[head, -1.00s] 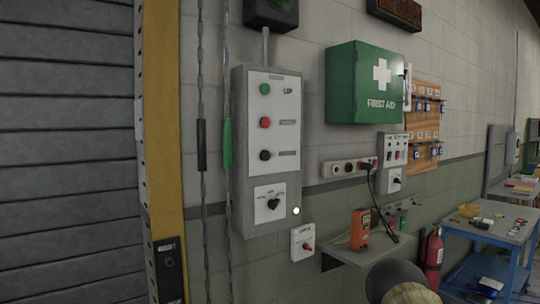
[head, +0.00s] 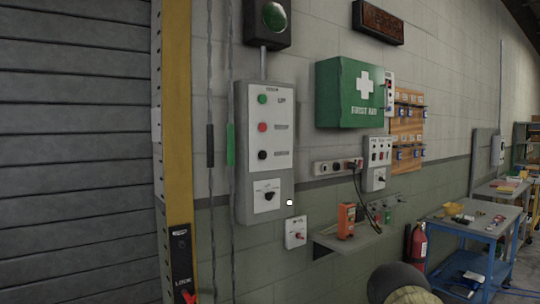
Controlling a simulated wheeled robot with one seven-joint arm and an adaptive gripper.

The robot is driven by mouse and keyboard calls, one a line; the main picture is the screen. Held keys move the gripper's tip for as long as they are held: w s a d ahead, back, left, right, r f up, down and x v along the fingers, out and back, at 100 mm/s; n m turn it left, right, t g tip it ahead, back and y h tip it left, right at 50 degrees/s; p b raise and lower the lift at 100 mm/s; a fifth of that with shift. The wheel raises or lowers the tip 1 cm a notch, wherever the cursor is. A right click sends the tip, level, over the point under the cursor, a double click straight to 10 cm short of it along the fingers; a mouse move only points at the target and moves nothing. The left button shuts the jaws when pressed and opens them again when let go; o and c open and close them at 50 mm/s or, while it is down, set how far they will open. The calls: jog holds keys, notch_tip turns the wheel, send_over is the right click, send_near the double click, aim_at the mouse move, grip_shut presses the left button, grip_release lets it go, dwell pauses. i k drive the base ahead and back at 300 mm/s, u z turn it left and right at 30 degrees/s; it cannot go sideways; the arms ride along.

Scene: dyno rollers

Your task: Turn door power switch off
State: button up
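A grey door control box (head: 286,207) hangs on the wall just right of the yellow door post. It has a green UP button (head: 262,99), a red button (head: 262,127) and a black button (head: 262,155). Below them is a black rotary switch (head: 268,196) on a white plate. A small white box with a red switch (head: 296,236) is mounted lower right of it. Labels are too small to tell which one is the door power switch, and their settings are unclear. My gripper is not in view; a rounded part of my arm shows at the bottom right.
A grey shelf (head: 338,243) with an orange device (head: 346,221) juts out below the sockets. A green first aid cabinet (head: 335,93) hangs above. A fire extinguisher (head: 418,247) and a blue cart (head: 470,214) stand right. A red lock lever (head: 188,296) shows on the post.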

aim_at(268, 196)
jog(key=z, duration=0.85)
jog(key=i, duration=0.6)
jog(key=u, duration=1.05)
